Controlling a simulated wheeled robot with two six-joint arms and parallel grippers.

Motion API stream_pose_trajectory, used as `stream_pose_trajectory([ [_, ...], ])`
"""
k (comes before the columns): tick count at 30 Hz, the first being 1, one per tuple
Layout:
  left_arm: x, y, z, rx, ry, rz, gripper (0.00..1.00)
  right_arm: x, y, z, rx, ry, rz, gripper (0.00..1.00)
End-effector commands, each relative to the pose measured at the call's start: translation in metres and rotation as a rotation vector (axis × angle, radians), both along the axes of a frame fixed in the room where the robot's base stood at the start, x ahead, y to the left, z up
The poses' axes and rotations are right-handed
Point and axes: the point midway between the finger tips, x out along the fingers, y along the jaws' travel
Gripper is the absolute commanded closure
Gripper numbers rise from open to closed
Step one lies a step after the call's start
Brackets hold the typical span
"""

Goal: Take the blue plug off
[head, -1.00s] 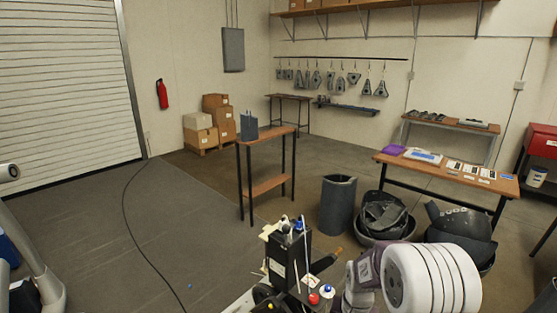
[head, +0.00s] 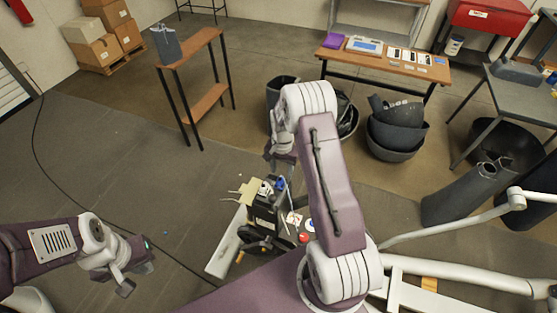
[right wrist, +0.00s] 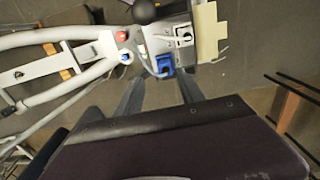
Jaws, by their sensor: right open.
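The blue plug (right wrist: 164,66) sits on the dark box at the end of the machine in the right wrist view, beside a grey socket plate (right wrist: 184,36). In the head view a small blue spot, likely the plug (head: 281,183), shows on top of the dark box (head: 268,208). My right gripper (right wrist: 160,92) is open; its two fingers point toward the plug, apart from it, with nothing between them. In the head view it (head: 281,158) hangs above the box, partly hidden by my arm. My left gripper (head: 138,276) is open and empty over the floor at the left.
White machine tubes (head: 450,275) run to the right of the box. A red knob (head: 304,238) and a white-and-blue cap (head: 310,225) are close beside it. A work table (head: 385,65) and black bins (head: 398,135) stand behind. The floor at left is clear except for a cable.

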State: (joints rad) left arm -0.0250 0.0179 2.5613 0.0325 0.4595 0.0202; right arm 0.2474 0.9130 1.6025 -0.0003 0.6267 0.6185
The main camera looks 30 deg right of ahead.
Motion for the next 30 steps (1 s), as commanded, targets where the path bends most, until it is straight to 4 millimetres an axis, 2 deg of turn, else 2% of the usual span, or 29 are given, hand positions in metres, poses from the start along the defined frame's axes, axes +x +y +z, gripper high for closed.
stream_pose_trajectory([
  [3,0.000,0.000,0.013,0.000,-0.001,0.000,1.00,-0.001,0.001,-0.022,0.002,0.006,0.001,0.55],
  [9,0.000,0.000,0.024,0.000,-0.001,0.000,1.00,0.000,0.001,-0.057,0.001,0.002,0.001,0.55],
  [15,0.000,0.000,0.026,0.000,-0.001,0.000,1.00,0.001,0.000,-0.070,0.000,-0.001,0.001,0.55],
  [21,0.000,0.000,0.026,0.000,-0.001,0.000,1.00,0.001,0.001,-0.071,0.000,-0.001,0.002,0.55],
  [26,0.000,0.000,0.026,0.000,-0.001,0.000,1.00,0.001,0.000,-0.071,0.000,-0.001,0.002,0.99],
  [29,0.000,0.000,0.026,0.000,-0.001,0.000,1.00,0.001,0.001,-0.071,0.000,-0.001,0.002,1.00],
  [30,0.000,0.000,0.026,0.000,-0.001,0.000,1.00,0.001,0.000,-0.071,0.000,-0.003,0.002,0.86],
])
